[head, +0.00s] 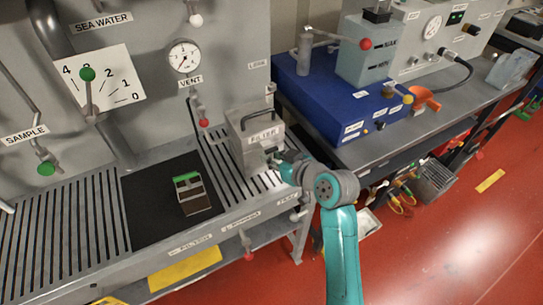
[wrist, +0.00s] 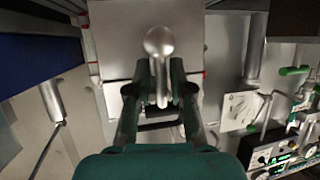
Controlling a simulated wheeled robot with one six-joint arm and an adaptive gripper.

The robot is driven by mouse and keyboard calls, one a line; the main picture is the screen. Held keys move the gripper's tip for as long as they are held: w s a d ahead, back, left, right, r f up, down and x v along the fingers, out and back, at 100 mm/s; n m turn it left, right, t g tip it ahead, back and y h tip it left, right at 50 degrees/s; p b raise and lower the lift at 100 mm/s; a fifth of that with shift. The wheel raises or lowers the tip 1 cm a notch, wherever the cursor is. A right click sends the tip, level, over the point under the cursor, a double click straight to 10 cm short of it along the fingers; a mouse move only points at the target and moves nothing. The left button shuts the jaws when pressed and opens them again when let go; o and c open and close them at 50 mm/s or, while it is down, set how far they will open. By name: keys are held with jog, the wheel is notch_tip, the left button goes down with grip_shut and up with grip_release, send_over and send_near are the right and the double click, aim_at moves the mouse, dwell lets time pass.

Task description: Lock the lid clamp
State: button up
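The filter box (head: 252,146), a grey box labelled FILTER with a dark handle on top, stands at the right end of the slotted bench in the head view. My gripper (head: 279,162) is at its right side, and the box and arm partly hide the fingertips there. In the wrist view a metal lever with a round knob, which looks like the lid clamp (wrist: 160,45), stands in front of a pale metal face. My gripper's fingers (wrist: 161,90) are drawn in close on both sides of its narrow stem. Their contact with it is hard to see exactly.
A blue box (head: 335,95) with a red-knobbed lever stands on the right bench. A dark mat (head: 150,205) carries a small green-topped block (head: 191,192). A short red-tipped vent lever (head: 203,121) hangs just left of the filter box. Red floor is open at right.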

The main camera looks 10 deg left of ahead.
jog(key=shift+o, duration=0.3)
jog(key=shift+r, duration=0.1)
jog(key=v, duration=1.2)
jog(key=s+d+f+m+t+h, duration=0.25)
jog(key=s+d+f+m, duration=0.2)
jog(key=s+f, duration=0.4)
jog(key=s+d+f+m+t+h, duration=0.1)
jog(key=s+d+f+m+h, duration=0.3)
jog(key=s+d+f, duration=0.35)
jog(key=s+d+r+t+h, duration=0.1)
jog(key=s+r, duration=0.1)
jog(key=s, duration=1)
jog(key=s+d+r+t+h, duration=0.1)
jog(key=s+d+r+h, duration=0.1)
jog(key=s, duration=1)
jog(key=shift+d+r, duration=0.3)
jog(key=shift+d, duration=0.05)
